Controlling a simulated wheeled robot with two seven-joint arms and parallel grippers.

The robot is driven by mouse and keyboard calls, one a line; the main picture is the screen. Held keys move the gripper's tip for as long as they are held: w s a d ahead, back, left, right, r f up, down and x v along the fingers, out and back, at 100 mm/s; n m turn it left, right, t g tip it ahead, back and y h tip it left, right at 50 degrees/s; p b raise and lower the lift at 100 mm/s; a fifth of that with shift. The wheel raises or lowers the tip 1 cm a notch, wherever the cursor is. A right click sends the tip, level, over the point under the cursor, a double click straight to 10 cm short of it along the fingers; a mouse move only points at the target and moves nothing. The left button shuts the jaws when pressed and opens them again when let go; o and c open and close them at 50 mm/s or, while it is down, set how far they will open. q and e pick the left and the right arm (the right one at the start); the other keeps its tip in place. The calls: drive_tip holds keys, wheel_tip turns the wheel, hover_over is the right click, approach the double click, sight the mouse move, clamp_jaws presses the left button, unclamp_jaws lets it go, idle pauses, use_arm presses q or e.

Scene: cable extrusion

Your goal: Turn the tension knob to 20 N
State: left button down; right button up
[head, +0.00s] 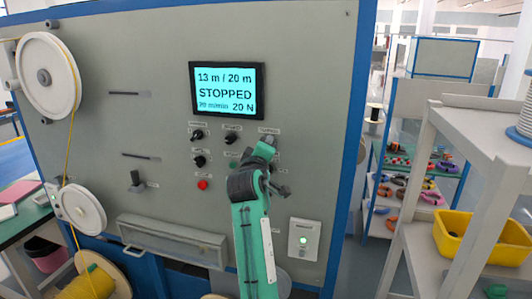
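The grey machine panel carries a lit display (225,90) that reads 13 m / 20 m, STOPPED, and 20 N at the lower right. Two black knobs (197,135) (231,138) sit in a row below it, with another black knob (199,161) lower left. The small labels are too blurred to read surely. My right gripper (269,143) is at the right end of the knob row, just under a label. It hides whatever knob is there, and I cannot see its fingers or whether they touch a knob. My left gripper is out of view.
A red button (202,185) sits below the knobs. A box with a green light (304,240) is at the panel's lower right. A lever (137,181) and a clear-fronted trough (172,240) are left. White pulleys (50,75) guide a yellow cable. Shelves with a yellow bin (470,240) stand right.

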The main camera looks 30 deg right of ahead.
drive_tip(key=shift+f, duration=0.1)
idle(0.4)
drive_tip(key=o, duration=1)
